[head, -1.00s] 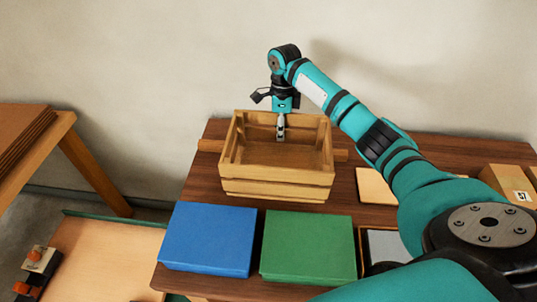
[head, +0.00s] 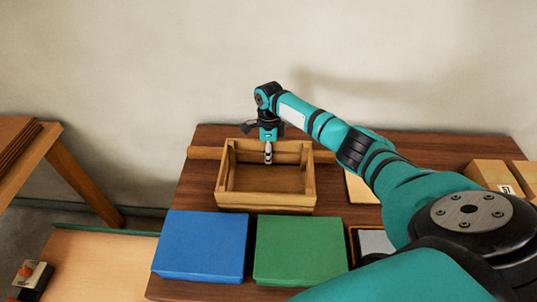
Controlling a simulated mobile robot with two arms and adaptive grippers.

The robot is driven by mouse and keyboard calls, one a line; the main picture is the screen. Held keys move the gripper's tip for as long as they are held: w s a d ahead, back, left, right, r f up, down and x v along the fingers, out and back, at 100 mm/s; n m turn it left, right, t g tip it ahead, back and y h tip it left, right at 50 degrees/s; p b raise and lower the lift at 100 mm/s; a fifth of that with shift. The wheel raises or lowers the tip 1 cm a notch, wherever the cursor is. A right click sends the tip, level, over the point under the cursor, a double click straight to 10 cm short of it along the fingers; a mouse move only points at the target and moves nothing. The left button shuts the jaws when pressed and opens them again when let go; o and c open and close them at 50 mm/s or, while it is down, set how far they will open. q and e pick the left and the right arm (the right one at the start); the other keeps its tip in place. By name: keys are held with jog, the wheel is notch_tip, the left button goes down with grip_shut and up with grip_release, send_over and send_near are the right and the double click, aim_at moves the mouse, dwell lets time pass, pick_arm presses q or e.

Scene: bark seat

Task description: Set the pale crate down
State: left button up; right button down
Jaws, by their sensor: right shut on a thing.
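The pale crate (head: 266,201) is an open, slatted wooden box in the middle of the head view. It is level and empty, above or on the dark brown table (head: 195,192), behind the blue and green boxes. I cannot tell whether its bottom touches the table. My right gripper (head: 268,154) points down and is shut on the crate's back wall, with a finger showing on the inner side. The far side of the grip is hidden. My left gripper is not in view.
A blue box (head: 200,246) and a green box (head: 300,250) stand at the table's front. A wooden bar (head: 203,153) runs behind the crate. Cardboard boxes (head: 490,174) stand at the right. A pale board (head: 358,188) lies right of the crate.

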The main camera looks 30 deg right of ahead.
jog(key=c, duration=1.8)
grip_release()
jog(key=shift+f, duration=0.1)
jog(key=shift+o, duration=0.7)
